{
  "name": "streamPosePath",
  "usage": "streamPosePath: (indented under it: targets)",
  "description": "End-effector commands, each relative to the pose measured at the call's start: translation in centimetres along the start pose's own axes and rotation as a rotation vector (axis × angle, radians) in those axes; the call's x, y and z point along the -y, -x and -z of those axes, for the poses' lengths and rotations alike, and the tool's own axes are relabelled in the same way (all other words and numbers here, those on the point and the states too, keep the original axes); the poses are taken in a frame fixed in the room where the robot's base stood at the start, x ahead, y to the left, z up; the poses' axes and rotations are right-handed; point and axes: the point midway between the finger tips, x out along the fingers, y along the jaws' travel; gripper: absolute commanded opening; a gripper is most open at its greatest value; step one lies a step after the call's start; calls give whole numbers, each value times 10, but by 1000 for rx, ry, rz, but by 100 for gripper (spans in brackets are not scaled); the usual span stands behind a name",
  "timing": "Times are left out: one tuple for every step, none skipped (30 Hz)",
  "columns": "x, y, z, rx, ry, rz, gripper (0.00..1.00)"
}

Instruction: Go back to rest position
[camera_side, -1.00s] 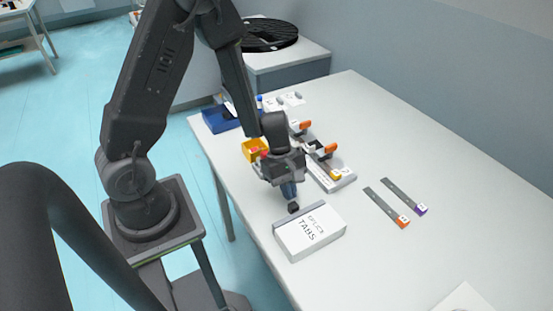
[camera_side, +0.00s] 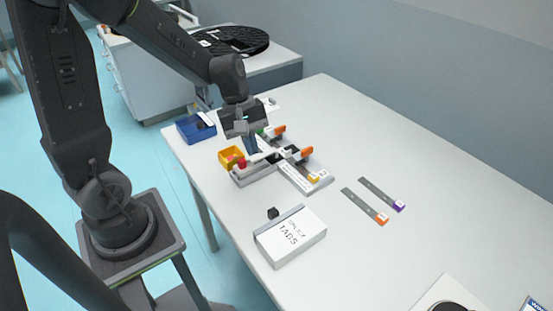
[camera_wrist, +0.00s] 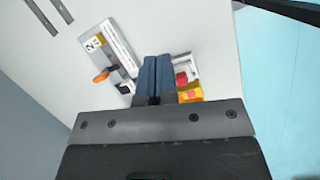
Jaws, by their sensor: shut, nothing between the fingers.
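My gripper (camera_side: 252,147) is above the work fixture with the orange levers (camera_side: 299,175) on the table (camera_side: 440,185). In the wrist view my gripper's two blue fingers (camera_wrist: 155,60) lie side by side, shut, with nothing between them. They are between the labelled block (camera_wrist: 107,45) and the yellow bin (camera_wrist: 188,93) in that view. The gripper and arm hide part of the fixture.
A white "TABS" box (camera_side: 290,236) lies near the front edge with a small black cube (camera_side: 272,213) beside it. A blue bin (camera_side: 196,127) stands at the back left. Two grey strips (camera_side: 365,205) lie to the right. The table's right side is mostly clear.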

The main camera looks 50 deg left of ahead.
Motion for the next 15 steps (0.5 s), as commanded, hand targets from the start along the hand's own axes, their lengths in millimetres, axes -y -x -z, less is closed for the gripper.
streamPosePath:
  targets:
    - [1, 15, -14, -42, -123, -20, 0]
    - [2, 23, -22, -68, -199, -27, 0]
    - [6, 33, -32, -102, -303, -34, 0]
    - [8, 40, -40, -129, -380, -38, 0]
    - [11, 47, -47, -156, -456, -43, 0]
    - [16, 56, -56, -195, -555, -48, 0]
    - [19, 62, -62, -223, -628, -51, 0]
    - [23, 69, -69, -253, -701, -53, 0]
    - [29, 76, -77, -293, -796, -54, 0]
    - [34, 82, -82, -323, -862, -54, 0]
    - [38, 86, -87, -352, -926, -54, 0]
    - [43, 93, -93, -391, -1003, -54, 0]
    - [48, 97, -97, -418, -1058, -51, 0]
    - [51, 100, -100, -442, -1106, -49, 0]
    - [56, 104, -104, -473, -1164, -46, 0]
